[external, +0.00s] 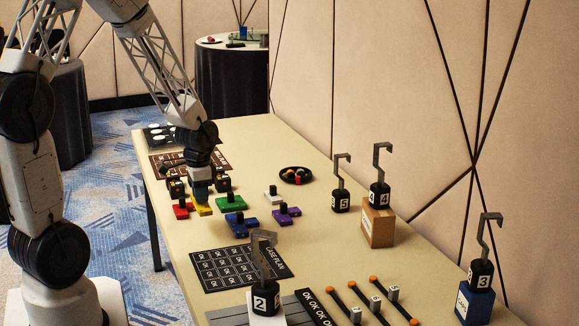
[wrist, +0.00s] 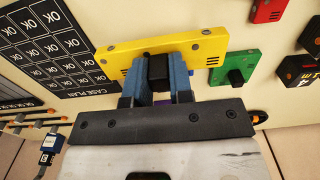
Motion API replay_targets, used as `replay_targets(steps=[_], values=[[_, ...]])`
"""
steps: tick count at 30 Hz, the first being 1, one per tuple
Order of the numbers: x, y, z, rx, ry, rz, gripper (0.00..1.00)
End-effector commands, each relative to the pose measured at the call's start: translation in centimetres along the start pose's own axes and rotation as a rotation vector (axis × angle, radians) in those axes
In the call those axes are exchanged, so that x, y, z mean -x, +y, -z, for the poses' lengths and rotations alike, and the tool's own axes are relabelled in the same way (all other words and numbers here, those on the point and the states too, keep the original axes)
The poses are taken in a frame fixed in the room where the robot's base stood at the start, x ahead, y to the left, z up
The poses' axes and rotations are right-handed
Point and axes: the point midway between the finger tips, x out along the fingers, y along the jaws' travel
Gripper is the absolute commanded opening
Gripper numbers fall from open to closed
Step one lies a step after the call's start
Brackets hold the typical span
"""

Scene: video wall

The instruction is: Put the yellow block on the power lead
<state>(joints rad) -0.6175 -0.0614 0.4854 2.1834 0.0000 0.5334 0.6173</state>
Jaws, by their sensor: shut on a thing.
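The yellow block (external: 201,209) is a flat plate with a black knob (wrist: 158,66), near the far left part of the table. My gripper (external: 201,189) is above it, and in the wrist view the blue fingers (wrist: 155,83) are shut on the knob. The plate spans the space before the fingers. I cannot tell whether it touches the table. Several thin black strips with orange ends (external: 376,303) and pale blocks lie at the near end. They could be leads, but I cannot tell which is the power lead.
Red (external: 182,209), green (external: 233,203), blue (external: 240,225) and purple (external: 287,214) blocks lie around the yellow one. A black CASE PLAN mat (external: 225,267) lies nearer. Numbered hook stands (external: 340,198) rise at right and front. A dark round dish (external: 297,175) sits behind.

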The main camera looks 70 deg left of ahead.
Motion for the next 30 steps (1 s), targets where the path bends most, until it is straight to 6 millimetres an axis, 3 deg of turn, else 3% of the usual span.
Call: replay_targets(steps=[3, 30], values=[[0.2, -1.9, 2.7, 0.000, 0.000, 0.000, 0.00], [0.9, -14.1, 21.1, 0.000, -0.001, 0.000, 0.00]])
